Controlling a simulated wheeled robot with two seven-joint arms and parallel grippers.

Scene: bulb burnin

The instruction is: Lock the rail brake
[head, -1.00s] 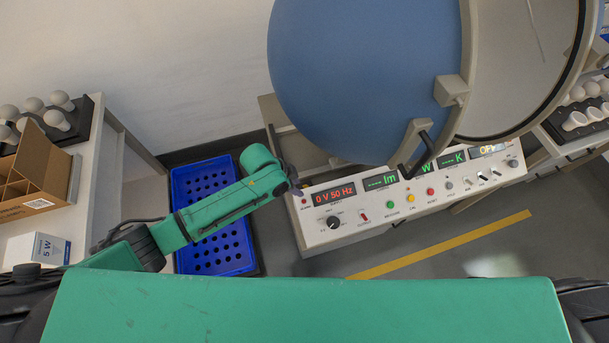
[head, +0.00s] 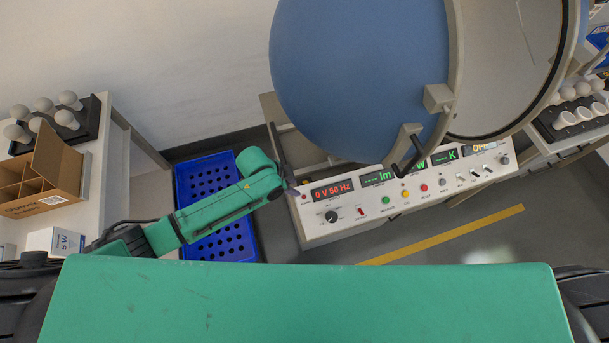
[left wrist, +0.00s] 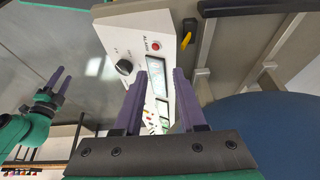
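My left gripper (head: 289,182) is at the left end of the control panel (head: 350,224). In the left wrist view its two purple fingers (left wrist: 160,78) stand apart with nothing between them, in front of the panel face. A small yellow-tipped handle (left wrist: 187,40) sticks out beside the panel's end, past the fingertips and apart from them; it may be the rail brake, but I cannot tell. My right gripper (left wrist: 60,82) shows at the left of the left wrist view, empty, its fingers apart.
The blue-and-grey sphere (head: 360,75) stands open above the panel, with a black handle (head: 403,150) hanging in front. A blue crate (head: 217,247) lies on the floor at left. Shelves with bulbs, a cardboard box (head: 45,175) and a bulb box (head: 55,240) flank the scene.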

